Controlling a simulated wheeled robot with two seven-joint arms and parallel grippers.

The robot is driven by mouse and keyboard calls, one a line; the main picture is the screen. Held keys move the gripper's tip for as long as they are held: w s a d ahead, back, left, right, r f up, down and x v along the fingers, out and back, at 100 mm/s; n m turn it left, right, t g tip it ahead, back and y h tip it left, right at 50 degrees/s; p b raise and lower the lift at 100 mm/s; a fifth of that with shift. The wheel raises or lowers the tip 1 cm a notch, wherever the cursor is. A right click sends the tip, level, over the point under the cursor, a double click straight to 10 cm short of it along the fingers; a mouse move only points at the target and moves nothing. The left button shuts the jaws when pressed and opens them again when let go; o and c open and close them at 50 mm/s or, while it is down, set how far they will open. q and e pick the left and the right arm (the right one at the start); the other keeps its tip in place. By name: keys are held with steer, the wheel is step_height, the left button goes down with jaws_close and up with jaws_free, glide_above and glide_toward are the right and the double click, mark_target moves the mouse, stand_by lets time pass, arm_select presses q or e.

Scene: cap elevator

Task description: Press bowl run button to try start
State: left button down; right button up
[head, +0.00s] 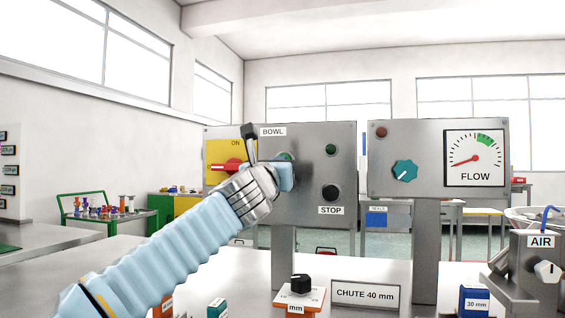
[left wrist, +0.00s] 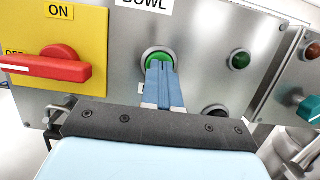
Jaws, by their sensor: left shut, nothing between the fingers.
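The grey BOWL panel (head: 310,168) stands ahead of me on a post. Its green run button (left wrist: 156,58) sits in a metal ring below the BOWL label, and my gripper mostly covers it in the head view. My left gripper (left wrist: 162,68) is shut and empty, its blue fingertips over the lower part of the green button. I cannot tell whether the button is pushed in. A red rotary switch (left wrist: 50,70) on a yellow plate lies level, its handle pointing left to the partly covered OFF mark. My right gripper is not in view.
A dark green lamp (head: 331,149) and a black STOP button (head: 331,192) are on the panel's right. A FLOW panel (head: 385,180) with a gauge and teal knob stands to the right. Below are a black mm knob (head: 300,284) and a CHUTE 40 mm sign (head: 365,296).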

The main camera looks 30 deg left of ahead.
arm_select(q)
steer(key=shift+w, duration=0.25)
steer(key=shift+s, duration=0.15)
steer(key=shift+s+d+b, duration=0.15)
steer(key=shift+s+d, duration=0.05)
steer(key=shift+s, duration=0.65)
steer(key=shift+s+d+b, duration=0.15)
steer(key=shift+s+d, duration=0.05)
steer(key=shift+s, duration=0.65)
steer(key=shift+s+d+b, duration=0.15)
steer(key=shift+s+d, duration=0.05)
steer(key=shift+s, duration=0.65)
